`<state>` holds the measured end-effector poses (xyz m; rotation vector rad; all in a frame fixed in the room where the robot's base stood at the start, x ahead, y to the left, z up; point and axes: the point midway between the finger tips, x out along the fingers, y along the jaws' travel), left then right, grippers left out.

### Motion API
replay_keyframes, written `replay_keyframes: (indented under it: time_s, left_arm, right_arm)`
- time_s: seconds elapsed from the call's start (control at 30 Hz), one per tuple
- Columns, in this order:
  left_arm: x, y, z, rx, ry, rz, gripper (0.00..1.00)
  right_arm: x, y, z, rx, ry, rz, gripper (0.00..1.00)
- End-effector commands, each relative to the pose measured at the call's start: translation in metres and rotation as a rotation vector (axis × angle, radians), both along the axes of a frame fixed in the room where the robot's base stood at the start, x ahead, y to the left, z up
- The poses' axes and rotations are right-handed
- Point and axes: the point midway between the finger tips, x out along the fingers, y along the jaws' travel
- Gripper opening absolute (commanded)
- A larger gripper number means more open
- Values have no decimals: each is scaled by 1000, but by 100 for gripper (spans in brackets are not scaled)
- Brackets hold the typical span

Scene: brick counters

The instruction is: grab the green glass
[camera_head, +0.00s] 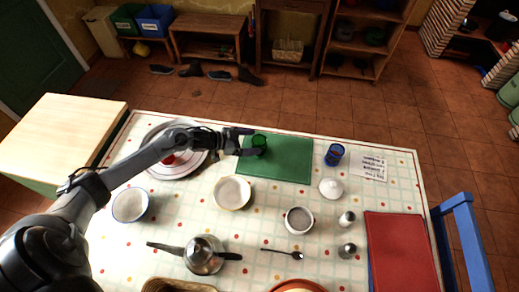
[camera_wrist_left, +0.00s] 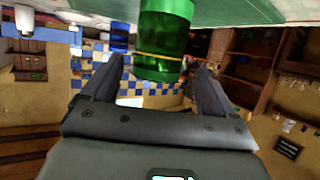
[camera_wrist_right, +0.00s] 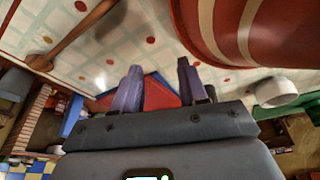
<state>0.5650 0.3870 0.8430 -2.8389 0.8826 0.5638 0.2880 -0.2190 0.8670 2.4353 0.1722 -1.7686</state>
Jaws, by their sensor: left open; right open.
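The green glass (camera_head: 259,142) stands on the green mat (camera_head: 290,163) near its upper left corner in the head view. In the left wrist view the green glass (camera_wrist_left: 163,42) is large, just ahead of and partly between the fingers. My left gripper (camera_head: 246,143) reaches it from the left with its fingers open; I cannot tell whether they touch it. My right gripper does not show in the head view. In the right wrist view the right gripper (camera_wrist_right: 156,88) is open and empty, near a large red-and-cream striped vessel (camera_wrist_right: 250,30).
A blue glass (camera_head: 334,154) stands right of the green mat. A large plate (camera_head: 160,172) lies under my left arm. Bowls, a lidded pan (camera_head: 204,255), a spoon (camera_head: 283,253), shakers and a red mat (camera_head: 402,250) occupy the table. A blue chair (camera_head: 462,225) stands at right.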

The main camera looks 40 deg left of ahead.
Motion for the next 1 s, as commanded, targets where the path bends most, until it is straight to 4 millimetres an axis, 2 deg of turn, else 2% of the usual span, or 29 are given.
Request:
replay_keyframes:
  time_s: [0.17, 0.5, 0.83, 1.0]
  left_arm:
    - [7, -5, -3, -1, -1, 0, 87]
    - [37, -29, -15, -1, 0, 0, 87]
    - [41, -32, -17, 0, 0, 0, 87]
    - [41, -32, -16, 0, 0, 0, 63]
  right_arm:
    - [0, -1, -3, -4, 0, 3, 43]
    - [0, -1, -13, -3, 1, 1, 43]
    - [0, 1, -13, 5, 2, -3, 43]
    - [0, 2, -13, 6, 2, -4, 43]
